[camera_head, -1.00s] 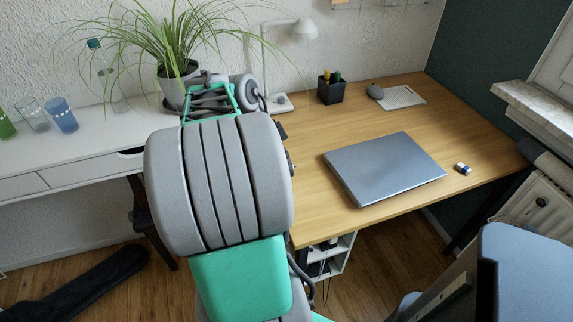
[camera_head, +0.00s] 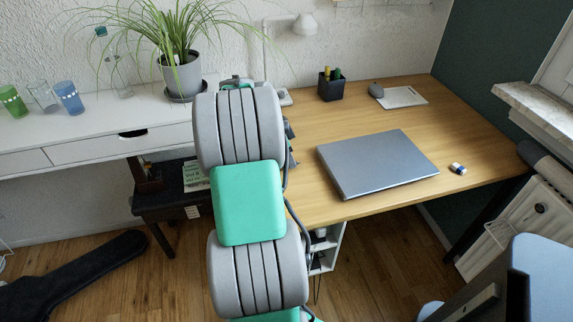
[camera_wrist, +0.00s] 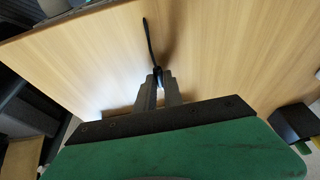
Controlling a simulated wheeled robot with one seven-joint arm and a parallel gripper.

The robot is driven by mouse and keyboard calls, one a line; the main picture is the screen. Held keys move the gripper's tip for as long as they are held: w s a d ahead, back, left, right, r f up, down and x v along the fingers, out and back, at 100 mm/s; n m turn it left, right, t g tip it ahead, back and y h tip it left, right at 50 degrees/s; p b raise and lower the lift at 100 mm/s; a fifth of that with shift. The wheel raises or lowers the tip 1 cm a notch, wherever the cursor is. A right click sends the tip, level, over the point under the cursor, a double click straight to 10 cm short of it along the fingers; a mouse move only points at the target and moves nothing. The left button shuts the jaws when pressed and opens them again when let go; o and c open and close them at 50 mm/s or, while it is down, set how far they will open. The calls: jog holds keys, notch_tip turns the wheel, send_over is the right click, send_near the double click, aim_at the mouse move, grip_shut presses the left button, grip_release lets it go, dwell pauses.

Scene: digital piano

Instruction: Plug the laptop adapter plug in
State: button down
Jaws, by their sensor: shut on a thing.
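In the wrist view my gripper (camera_wrist: 159,82) is shut on a small black plug (camera_wrist: 158,72) held between the fingertips. Its black cable (camera_wrist: 149,40) runs away from the tips over the wooden desk top. The fingers hide most of the plug, so its prongs do not show. In the head view my own arm links hide the gripper and the plug. The closed grey laptop (camera_head: 377,163) lies on the wooden desk (camera_head: 300,195). I cannot make out a socket in either view.
A potted plant (camera_head: 182,75) and glasses (camera_head: 69,98) stand on the white table at left. A dark stool (camera_head: 160,203) stands below it.

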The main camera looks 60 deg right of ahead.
aim_at(316, 161)
jog(key=shift+d+f, duration=0.15)
jog(key=shift+f, duration=0.05)
jog(key=shift+w, duration=0.1)
jog(key=shift+s+d, duration=1.85)
jog(key=shift+d, duration=0.1)
jog(key=shift+s+d, duration=0.85)
jog(key=c, duration=1.4)
grip_release()
jog(key=shift+p+v, duration=1.65)
jog(key=shift+v, duration=0.85)
